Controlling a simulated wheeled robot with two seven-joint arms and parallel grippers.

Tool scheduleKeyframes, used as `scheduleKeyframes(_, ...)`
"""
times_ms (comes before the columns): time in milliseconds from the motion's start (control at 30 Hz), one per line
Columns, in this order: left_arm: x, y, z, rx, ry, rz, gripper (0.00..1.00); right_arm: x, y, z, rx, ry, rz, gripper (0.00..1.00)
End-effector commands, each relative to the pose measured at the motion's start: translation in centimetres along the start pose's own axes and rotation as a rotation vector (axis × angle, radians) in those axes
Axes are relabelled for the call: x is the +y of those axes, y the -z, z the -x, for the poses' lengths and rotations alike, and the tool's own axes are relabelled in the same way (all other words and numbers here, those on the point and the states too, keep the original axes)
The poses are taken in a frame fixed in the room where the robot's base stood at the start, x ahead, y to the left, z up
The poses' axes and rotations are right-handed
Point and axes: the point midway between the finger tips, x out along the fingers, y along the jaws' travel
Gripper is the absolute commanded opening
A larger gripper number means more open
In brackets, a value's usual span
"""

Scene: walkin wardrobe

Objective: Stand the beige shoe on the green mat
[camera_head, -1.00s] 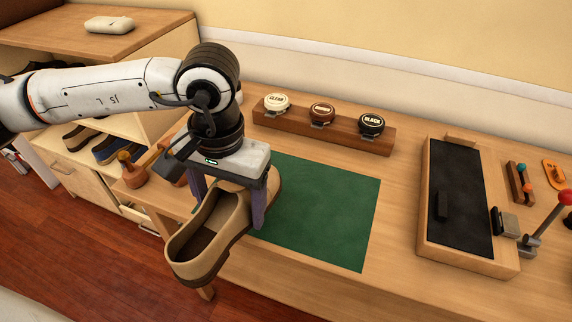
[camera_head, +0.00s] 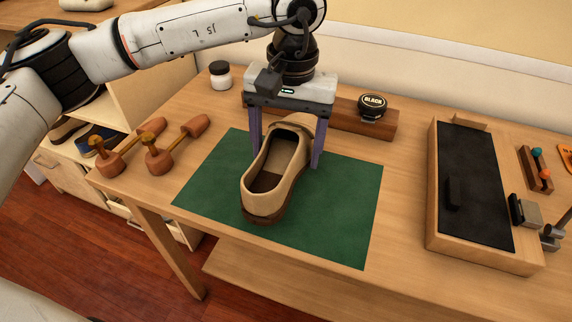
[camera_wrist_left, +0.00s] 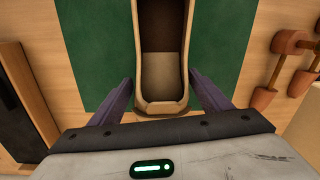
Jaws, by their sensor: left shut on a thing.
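The beige shoe (camera_head: 256,182) is upright over the green mat (camera_head: 345,205), sole down, with its opening up and one end toward the camera. I cannot tell whether its sole touches the mat. My left gripper (camera_head: 287,155) comes from above, its purple fingers on either side of the shoe's far part, shut on it. In the left wrist view the shoe (camera_wrist_left: 163,100) lies between the fingers (camera_wrist_left: 161,80), with the green mat (camera_wrist_left: 100,50) on both sides. My right gripper is not in view.
Wooden shoe trees (camera_head: 160,160) lie left of the mat. A wooden holder (camera_head: 385,125) with a black-labelled tin (camera_head: 372,106) and a white jar (camera_head: 220,75) stand behind. A framed black tray (camera_head: 433,215) is at right. The table's front edge is close to the mat.

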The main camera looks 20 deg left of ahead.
Motion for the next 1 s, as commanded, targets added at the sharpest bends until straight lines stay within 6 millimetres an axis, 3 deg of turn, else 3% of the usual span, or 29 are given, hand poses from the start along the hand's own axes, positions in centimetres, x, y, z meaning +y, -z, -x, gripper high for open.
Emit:
scheduleKeyframes(333, 0.1, 0.0, -3.8, 0.001, 0.000, 0.001, 0.38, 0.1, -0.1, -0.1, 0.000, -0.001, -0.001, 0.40)
scheduleKeyframes(700, 0.2, 0.0, -4.4, 0.002, -0.001, 0.001, 0.38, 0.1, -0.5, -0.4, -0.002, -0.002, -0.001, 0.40)
scheduleKeyframes(733, 0.2, 0.0, -4.3, 0.001, 0.000, 0.001, 0.76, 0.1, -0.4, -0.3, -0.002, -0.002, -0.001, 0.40)
scheduleKeyframes(800, 0.2, 0.0, -4.3, 0.001, 0.000, 0.001, 0.88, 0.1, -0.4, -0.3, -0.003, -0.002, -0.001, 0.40)
scheduleKeyframes(1000, 0.2, 0.0, -4.3, 0.001, 0.000, 0.001, 0.91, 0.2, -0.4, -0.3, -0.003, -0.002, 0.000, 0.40)
